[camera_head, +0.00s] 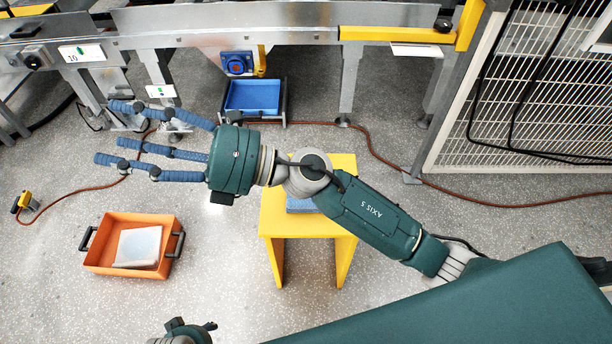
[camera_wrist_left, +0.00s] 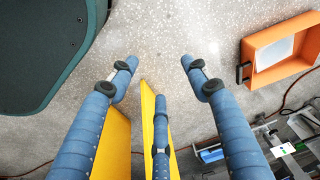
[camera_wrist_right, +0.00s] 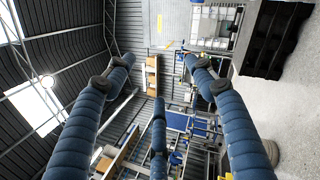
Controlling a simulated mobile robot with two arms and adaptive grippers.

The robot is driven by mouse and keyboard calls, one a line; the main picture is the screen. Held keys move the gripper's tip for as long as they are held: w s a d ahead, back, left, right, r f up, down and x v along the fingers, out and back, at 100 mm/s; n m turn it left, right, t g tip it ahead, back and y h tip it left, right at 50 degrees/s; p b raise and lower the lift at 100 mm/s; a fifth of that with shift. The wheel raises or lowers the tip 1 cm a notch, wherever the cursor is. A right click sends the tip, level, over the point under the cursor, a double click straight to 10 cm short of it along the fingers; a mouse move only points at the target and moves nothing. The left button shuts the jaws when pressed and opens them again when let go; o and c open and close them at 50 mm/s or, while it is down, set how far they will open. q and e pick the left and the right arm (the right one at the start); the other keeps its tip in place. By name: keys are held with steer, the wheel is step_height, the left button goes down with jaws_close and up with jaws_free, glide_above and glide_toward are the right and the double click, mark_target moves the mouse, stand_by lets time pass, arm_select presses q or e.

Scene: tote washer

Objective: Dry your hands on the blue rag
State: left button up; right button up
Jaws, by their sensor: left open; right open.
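A flat blue thing (camera_head: 300,205), which looks like the blue rag, lies on top of a yellow stool (camera_head: 273,222). My right arm crosses over it and hides much of it, so I cannot tell its full shape. My right gripper (camera_head: 112,133) is open and empty, left of the stool, with its blue fingers spread and pointing left in the head view. My left gripper (camera_wrist_left: 159,68) is open and empty in the left wrist view, with panels of the yellow stool (camera_wrist_left: 118,140) showing between its fingers. Only a bit of it shows at the head view's bottom edge.
An orange tote (camera_head: 98,258) with a pale sheet inside stands on the floor at left. A blue bin (camera_head: 252,97) stands under the steel conveyor (camera_head: 290,35). A red-brown hose (camera_head: 480,198) runs across the floor. A white mesh panel (camera_head: 540,95) stands at right.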

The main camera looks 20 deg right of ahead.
steer(key=s+a+f+n+g+h, duration=0.3)
steer(key=f+n+g, duration=0.3)
steer(key=f, duration=0.1)
steer(key=d+f+n+g+h, duration=0.1)
steer(key=d+f+n+h, duration=0.2)
steer(key=f, duration=0.4)
steer(key=d+f+n+g+h, duration=0.1)
steer(key=f+n+h, duration=0.1)
steer(key=f+h, duration=0.3)
steer(key=w+d+f+t+h, duration=0.1)
steer(key=w+d+f+h, duration=0.25)
steer(key=d, duration=0.55)
steer(key=w+d+f+n+h, duration=0.15)
steer(key=d+h, duration=0.25)
steer(key=d, duration=0.5)
steer(key=w+d+f+m+t+h, duration=0.1)
steer(key=w+d+f+h, duration=0.25)
steer(key=d, duration=0.55)
steer(key=shift+n, duration=0.25)
steer(key=f, duration=0.6)
steer(key=f+b, duration=0.1)
steer(key=f, duration=0.2)
steer(key=shift+s+d, duration=0.25)
steer(key=shift+d, duration=0.15)
steer(key=shift+f, duration=0.4)
arm_select(q)
step_height(320, 180, down, 9)
steer(key=s, duration=0.2)
steer(key=shift+s+a+f, duration=0.2)
steer(key=shift+s, duration=0.15)
